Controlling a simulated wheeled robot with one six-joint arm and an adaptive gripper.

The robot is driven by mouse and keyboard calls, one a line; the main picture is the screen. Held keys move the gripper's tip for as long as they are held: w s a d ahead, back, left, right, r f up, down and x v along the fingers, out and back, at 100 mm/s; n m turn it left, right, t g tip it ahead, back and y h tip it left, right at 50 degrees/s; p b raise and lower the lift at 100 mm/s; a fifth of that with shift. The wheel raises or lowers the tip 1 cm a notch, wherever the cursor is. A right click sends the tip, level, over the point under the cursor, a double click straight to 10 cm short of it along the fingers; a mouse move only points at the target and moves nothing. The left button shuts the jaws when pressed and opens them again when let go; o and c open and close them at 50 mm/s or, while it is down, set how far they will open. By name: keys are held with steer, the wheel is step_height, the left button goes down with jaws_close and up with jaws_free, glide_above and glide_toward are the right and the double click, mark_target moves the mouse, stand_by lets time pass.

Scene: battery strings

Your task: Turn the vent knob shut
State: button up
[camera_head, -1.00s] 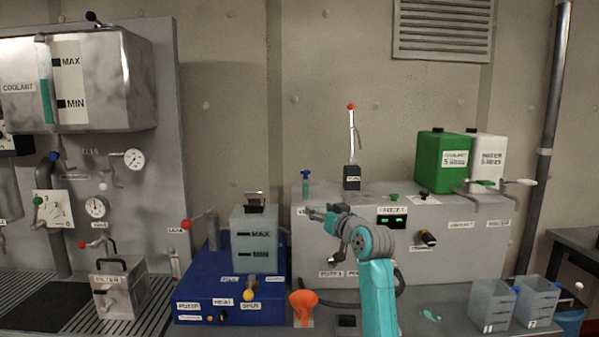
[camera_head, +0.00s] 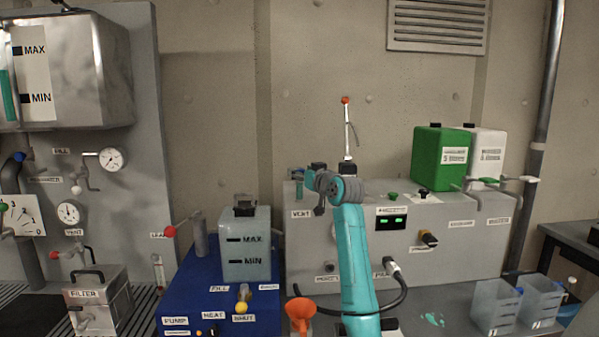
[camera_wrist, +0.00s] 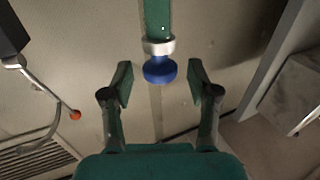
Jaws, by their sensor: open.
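The vent knob is a blue knob (camera_wrist: 160,69) on a pale collar with a green-teal stem (camera_wrist: 158,18) in the wrist view. My gripper (camera_wrist: 160,82) is open there, with one finger on each side of the knob's near end. Gaps show between the knob and both fingers, so I see no contact. In the head view the teal stem (camera_head: 298,188) stands at the left end of the grey cabinet, above a VENT label (camera_head: 302,214). My gripper (camera_head: 308,176) is beside it there and partly hides the knob.
A post with a red tip (camera_head: 346,125) rises from the grey cabinet (camera_head: 450,235) just behind my gripper. A green canister (camera_head: 437,160) and a white one stand at right. A translucent tank (camera_head: 247,245) on a blue base and an orange funnel (camera_head: 300,312) are at left.

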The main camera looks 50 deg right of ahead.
steer(key=shift+x, duration=0.95)
steer(key=c, duration=1.1)
steer(key=shift+c, duration=0.2)
steer(key=shift+n+t+y, duration=0.4)
steer(key=shift+n+y, duration=0.2)
steer(key=shift+y, duration=0.3)
steer(key=shift+n+t+y, duration=0.6)
steer(key=shift+n+y, duration=1.1)
steer(key=shift+y, duration=0.9)
